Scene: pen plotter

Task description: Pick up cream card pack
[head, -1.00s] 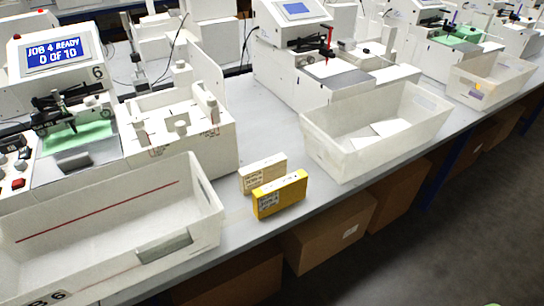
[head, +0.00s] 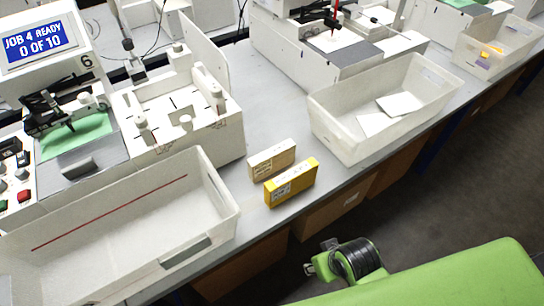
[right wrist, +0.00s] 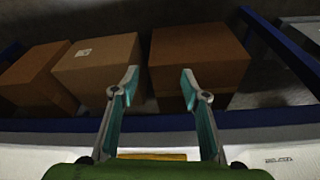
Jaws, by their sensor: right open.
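The cream card pack (head: 271,158) stands on the grey bench, close behind a yellow card pack (head: 292,183) near the bench's front edge. The yellow pack hides part of its front. My right arm reaches in from the lower right in the head view, below and right of both packs, apart from them. My right gripper (right wrist: 160,78) is open and empty in the right wrist view, its fingers spread over the bench edge. A yellow strip (right wrist: 152,156), apparently the yellow pack, shows low between the fingers. I cannot make out the cream pack there. My left gripper is not in view.
A white bin (head: 222,205) stands left of the packs, and another bin (head: 345,150) with white cards stands to the right. A white plotter station (head: 180,150) is behind. Cardboard boxes (right wrist: 198,58) sit under the bench. Bare bench lies behind the packs.

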